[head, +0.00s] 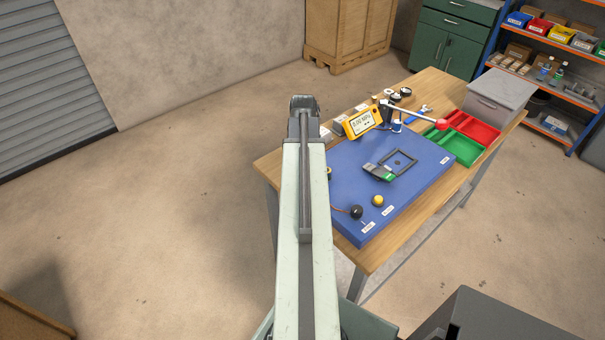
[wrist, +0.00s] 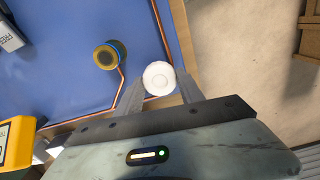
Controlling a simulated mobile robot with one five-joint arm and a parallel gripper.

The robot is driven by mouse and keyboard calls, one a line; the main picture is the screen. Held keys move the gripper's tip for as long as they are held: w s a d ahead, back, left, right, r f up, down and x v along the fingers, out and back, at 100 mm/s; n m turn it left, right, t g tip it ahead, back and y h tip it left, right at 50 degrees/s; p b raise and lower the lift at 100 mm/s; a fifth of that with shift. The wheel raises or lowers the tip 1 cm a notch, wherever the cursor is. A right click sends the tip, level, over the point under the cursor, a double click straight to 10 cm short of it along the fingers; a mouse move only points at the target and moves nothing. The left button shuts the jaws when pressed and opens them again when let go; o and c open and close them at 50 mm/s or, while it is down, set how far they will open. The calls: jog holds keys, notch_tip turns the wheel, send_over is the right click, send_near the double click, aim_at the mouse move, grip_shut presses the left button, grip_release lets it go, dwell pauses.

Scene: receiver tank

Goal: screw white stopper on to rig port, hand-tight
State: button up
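The white stopper (wrist: 158,78) is round and pale with a ringed top. In the wrist view it sits between the two fingertips of my gripper (wrist: 159,84), with a finger against each side. My gripper looks shut on it, above the edge of the blue mat. A round brass-coloured fitting with a dark top (wrist: 108,55) stands on the mat to the left, apart from the stopper. It may be the rig port; I cannot tell for sure. In the head view my arm hides the stopper and fingertips.
The blue mat (head: 345,184) lies on a wooden bench (head: 268,166). It carries a black knob (head: 356,212), a yellow cap (head: 378,200) and a grey-green device (head: 379,172). A yellow gauge (head: 362,122), red tray (head: 474,127) and green tray (head: 455,148) stand farther back.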

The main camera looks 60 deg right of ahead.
grip_shut()
notch_tip(320, 180, up, 6)
jog(key=p, duration=0.6)
jog(key=shift+r, duration=0.15)
jog(key=shift+s, duration=0.1)
